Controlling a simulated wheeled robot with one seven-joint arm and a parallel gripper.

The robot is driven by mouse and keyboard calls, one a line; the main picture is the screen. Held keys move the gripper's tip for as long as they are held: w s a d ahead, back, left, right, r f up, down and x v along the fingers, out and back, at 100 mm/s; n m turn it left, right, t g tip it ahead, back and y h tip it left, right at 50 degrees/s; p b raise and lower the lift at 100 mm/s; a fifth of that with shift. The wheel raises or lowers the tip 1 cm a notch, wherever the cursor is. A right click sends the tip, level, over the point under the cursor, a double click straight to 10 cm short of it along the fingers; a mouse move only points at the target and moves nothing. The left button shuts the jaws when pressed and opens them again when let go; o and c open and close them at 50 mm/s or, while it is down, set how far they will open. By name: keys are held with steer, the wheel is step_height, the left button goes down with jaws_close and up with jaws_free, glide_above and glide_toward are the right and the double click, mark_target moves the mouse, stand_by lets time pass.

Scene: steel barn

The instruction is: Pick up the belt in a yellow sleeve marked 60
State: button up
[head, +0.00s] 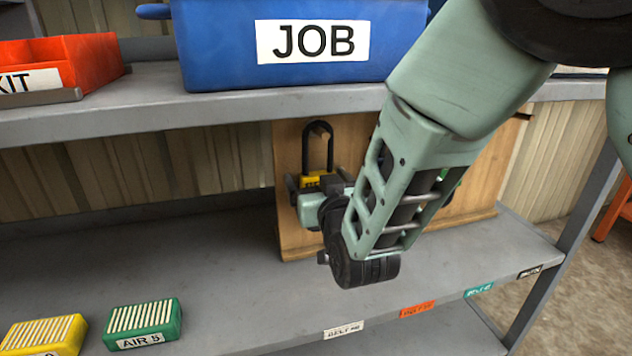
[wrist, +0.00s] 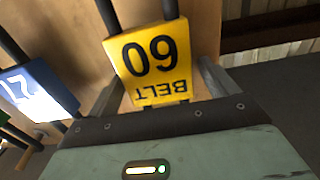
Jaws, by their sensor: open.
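The belt in a yellow sleeve marked 60 (head: 313,181) is a black loop hanging from a wooden peg (head: 320,128) on an upright wooden board (head: 288,215). In the wrist view the yellow sleeve (wrist: 150,62) reads "60" and "BELT" upside down, with black belt strands above it. My gripper (head: 318,186) is open at the board, with one finger on each side of the sleeve in the wrist view (wrist: 160,86). Small gaps seem to show between sleeve and fingers; contact is hard to judge. My arm hides part of the board.
A blue sleeve marked 17 (wrist: 40,88) hangs to the left in the wrist view. A blue JOB bin (head: 215,50) and a red bin (head: 100,60) stand on the shelf above. A green box (head: 143,323) and a yellow box (head: 45,335) sit front left; the shelf (head: 180,250) behind is clear.

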mark_target(313, 153)
steer(key=c, duration=1.1)
steer(key=shift+r, duration=0.15)
steer(key=shift+r, duration=0.25)
step_height(313, 153, up, 4)
steer(key=shift+f+p, duration=0.25)
steer(key=shift+p, duration=0.5)
steer(key=b+v, duration=0.4)
steer(key=v, duration=0.2)
steer(key=b+v, duration=0.5)
steer(key=v, duration=0.1)
steer(key=b+v, duration=0.5)
steer(key=v, duration=0.1)
steer(key=shift+f, duration=0.3)
